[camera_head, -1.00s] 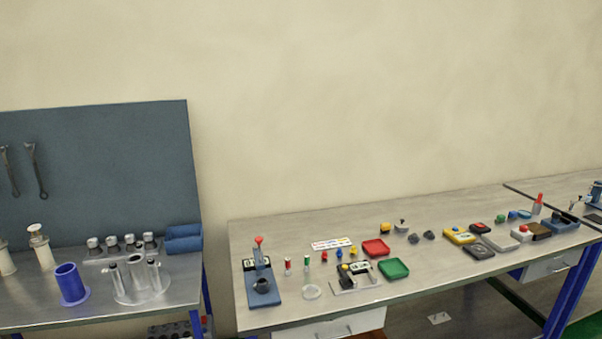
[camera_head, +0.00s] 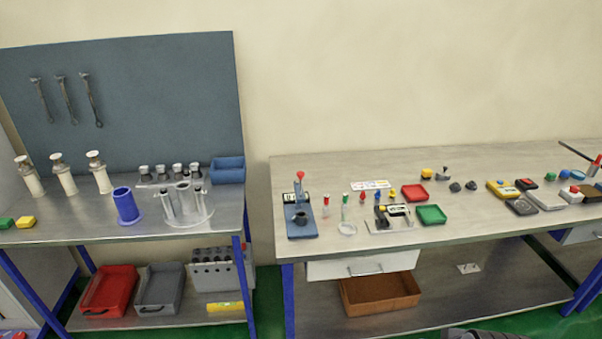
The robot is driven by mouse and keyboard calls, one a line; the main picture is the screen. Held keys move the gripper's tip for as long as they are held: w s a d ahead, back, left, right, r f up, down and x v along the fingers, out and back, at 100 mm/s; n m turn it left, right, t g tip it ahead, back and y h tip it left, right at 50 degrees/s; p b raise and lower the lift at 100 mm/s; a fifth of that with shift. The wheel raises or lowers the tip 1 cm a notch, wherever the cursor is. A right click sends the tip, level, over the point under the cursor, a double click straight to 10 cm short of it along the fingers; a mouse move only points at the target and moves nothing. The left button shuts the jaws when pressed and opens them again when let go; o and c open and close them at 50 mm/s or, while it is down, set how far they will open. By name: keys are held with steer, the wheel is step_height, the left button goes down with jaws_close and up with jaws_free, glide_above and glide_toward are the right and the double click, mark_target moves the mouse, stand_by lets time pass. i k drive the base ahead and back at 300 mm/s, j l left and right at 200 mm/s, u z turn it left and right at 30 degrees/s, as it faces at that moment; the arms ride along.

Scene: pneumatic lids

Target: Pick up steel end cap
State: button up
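On the left bench, several small silver-grey capped pieces stand in a row on a light rack (camera_head: 160,184) near the back. They look like steel end caps, for example the one at the row's right end (camera_head: 195,169), but they are too small to tell for sure. Several white cylinders with metal tops, such as the nearest to the rack (camera_head: 101,176), stand to their left. My gripper is not in view.
A blue cylinder (camera_head: 126,206) and a clear round stand with metal tubes (camera_head: 184,218) sit in front of the rack. A blue bin (camera_head: 228,169) is right of it. The right bench (camera_head: 330,165) carries a blue press (camera_head: 301,222) and trays. A gap separates the benches.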

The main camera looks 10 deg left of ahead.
mark_target(301, 218)
steer(key=i+j+u, duration=0.25)
steer(key=i, duration=0.3)
steer(key=i+j+u, duration=0.25)
steer(key=i, duration=0.25)
steer(key=l, duration=0.1)
